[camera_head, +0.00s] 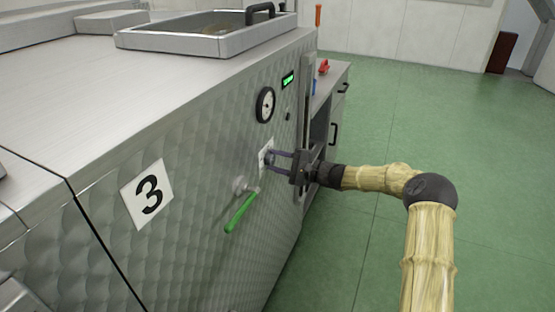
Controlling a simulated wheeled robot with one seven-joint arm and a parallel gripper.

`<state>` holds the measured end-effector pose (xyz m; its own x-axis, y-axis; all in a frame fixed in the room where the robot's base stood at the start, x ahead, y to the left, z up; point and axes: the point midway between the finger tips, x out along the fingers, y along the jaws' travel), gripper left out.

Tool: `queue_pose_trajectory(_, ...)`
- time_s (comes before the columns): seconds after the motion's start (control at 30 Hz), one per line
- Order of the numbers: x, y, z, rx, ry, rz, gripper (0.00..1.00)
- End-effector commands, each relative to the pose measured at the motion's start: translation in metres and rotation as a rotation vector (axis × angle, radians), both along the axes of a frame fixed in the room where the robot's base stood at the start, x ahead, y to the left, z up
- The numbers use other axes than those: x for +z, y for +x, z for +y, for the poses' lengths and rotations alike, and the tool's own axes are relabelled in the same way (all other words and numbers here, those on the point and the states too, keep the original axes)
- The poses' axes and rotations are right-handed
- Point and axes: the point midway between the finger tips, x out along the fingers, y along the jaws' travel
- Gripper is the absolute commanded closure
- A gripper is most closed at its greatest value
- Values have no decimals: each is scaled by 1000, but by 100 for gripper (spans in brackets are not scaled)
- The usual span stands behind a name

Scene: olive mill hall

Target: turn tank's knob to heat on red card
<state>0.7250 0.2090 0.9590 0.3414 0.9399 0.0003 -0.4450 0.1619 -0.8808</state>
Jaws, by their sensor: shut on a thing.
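The tank (203,151) is a large metal body with a dimpled front and a card with the number 3 (147,195). Its knob (268,159) is on the front, on a small white plate (263,150) below the gauge, and is mostly hidden by my gripper. My gripper (272,158) reaches it from the right and is shut on the knob. The knob's pointer and the plate's markings are too small and covered to read. No red card can be made out.
A round gauge (265,105) and a green lit display (288,80) sit above the knob. A green-handled lever (241,211) sticks out below left of it. A cabinet (329,118) with red and blue items stands behind my gripper. Green floor (480,150) to the right is clear.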

Motion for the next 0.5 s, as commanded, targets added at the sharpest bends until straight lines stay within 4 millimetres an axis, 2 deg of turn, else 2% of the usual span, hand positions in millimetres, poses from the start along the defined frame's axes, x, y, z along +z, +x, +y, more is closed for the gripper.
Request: queue_pose_trajectory(0.5, 1, -1, -1, -1, 167, 464, 85)
